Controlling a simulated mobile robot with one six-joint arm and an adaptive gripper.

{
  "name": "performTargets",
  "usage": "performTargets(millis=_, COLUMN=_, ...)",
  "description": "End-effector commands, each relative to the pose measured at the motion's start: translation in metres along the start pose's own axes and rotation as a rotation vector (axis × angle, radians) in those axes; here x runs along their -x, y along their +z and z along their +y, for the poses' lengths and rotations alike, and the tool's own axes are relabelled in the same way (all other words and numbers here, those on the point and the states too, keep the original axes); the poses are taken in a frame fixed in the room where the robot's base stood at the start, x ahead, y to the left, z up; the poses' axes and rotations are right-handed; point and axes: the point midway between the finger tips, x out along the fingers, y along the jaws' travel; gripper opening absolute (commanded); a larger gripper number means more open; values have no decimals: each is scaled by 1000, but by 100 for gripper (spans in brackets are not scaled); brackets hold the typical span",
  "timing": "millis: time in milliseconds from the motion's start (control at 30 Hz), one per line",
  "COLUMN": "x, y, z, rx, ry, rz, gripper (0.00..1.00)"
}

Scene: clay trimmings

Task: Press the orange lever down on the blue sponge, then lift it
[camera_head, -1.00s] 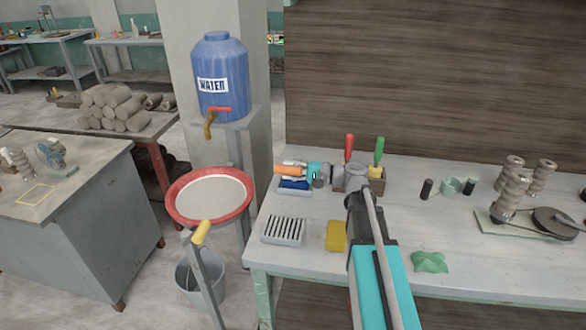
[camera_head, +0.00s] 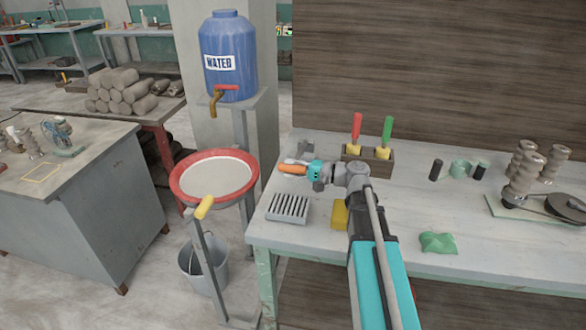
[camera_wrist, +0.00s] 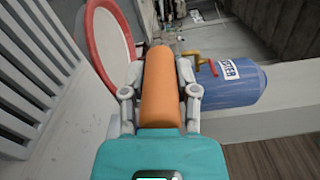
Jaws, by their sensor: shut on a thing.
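The orange lever (camera_wrist: 160,90) is a smooth orange cylinder running lengthwise between my fingers in the wrist view. My gripper (camera_wrist: 162,76) is shut on it, one finger on each side. In the head view the lever (camera_head: 291,168) shows as a small orange piece at the end of my teal gripper (camera_head: 303,167), low over the back left of the bench. The blue sponge cannot be made out now; my gripper covers the area where blue showed earlier. I cannot tell whether the lever touches it.
A grey slotted rack (camera_head: 288,208) and a yellow block (camera_head: 340,213) lie nearer the bench front. A wooden holder (camera_head: 368,165) with red and green-handled tools stands right of my wrist. A red-rimmed basin (camera_head: 180,190) and blue water tank (camera_head: 225,50) stand left.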

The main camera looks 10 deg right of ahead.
Motion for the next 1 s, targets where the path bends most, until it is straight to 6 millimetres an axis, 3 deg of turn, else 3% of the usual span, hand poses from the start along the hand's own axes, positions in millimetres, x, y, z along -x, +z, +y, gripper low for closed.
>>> performTargets(millis=133, x=3, y=-1, z=0, rx=0, ry=2, rz=7, gripper=0)
performTargets(millis=167, x=3, y=-1, z=0, rx=0, ry=2, rz=7, gripper=45)
performTargets(millis=300, x=3, y=-2, z=0, rx=0, ry=1, rz=8, gripper=71)
performTargets(millis=333, x=3, y=-2, z=0, rx=0, ry=1, rz=8, gripper=74)
performTargets(millis=767, x=4, y=-2, z=0, rx=1, ry=0, rz=8, gripper=74)
performTargets(millis=1000, x=16, y=-2, z=0, rx=1, ry=0, rz=10, gripper=74)
